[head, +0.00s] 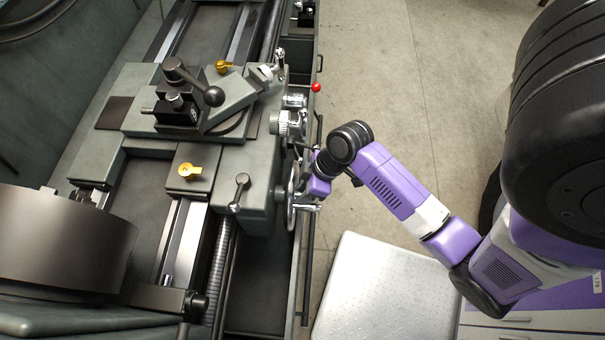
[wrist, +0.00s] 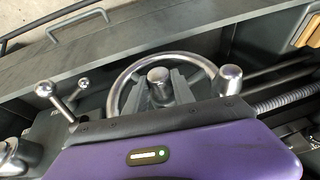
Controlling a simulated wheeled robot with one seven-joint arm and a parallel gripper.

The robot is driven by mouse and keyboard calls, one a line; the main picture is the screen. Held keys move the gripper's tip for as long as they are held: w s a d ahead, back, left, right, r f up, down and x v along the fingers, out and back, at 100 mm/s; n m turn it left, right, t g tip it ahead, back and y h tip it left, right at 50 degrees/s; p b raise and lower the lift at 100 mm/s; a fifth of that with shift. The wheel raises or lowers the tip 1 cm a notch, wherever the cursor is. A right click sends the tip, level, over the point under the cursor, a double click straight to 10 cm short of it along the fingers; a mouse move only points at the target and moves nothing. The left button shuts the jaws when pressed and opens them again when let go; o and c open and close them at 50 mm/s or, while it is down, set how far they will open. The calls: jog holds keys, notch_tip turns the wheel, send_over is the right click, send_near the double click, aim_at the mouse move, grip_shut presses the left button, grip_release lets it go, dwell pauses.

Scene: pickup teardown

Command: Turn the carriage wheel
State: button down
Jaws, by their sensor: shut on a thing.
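The carriage wheel (head: 291,198) is a bright metal handwheel on the front of the lathe's carriage, seen nearly edge-on in the head view. In the wrist view, the upper arc of its rim (wrist: 140,66) shows, and its lower part is hidden behind my purple hand. A round-topped metal post (wrist: 158,76) stands near the wheel's middle. A crank knob (wrist: 230,78) stands at the rim's right side. My gripper (wrist: 160,90) has its two grey fingers shut on the middle post, one on each side. In the head view its fingertips are hard to make out.
The carriage carries several levers, including a black-knobbed one (head: 242,180) and a red-knobbed one (head: 316,87). Ball-ended levers (wrist: 45,89) stand left of the wheel in the wrist view. A pale platform (head: 375,290) lies below my arm. Open floor (head: 400,80) is at upper right.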

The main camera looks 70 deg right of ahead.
jog(key=shift+a, duration=0.1)
jog(key=c, duration=1.1)
grip_release()
jog(key=shift+o, duration=0.2)
jog(key=v, duration=0.8)
jog(key=shift+f, duration=0.15)
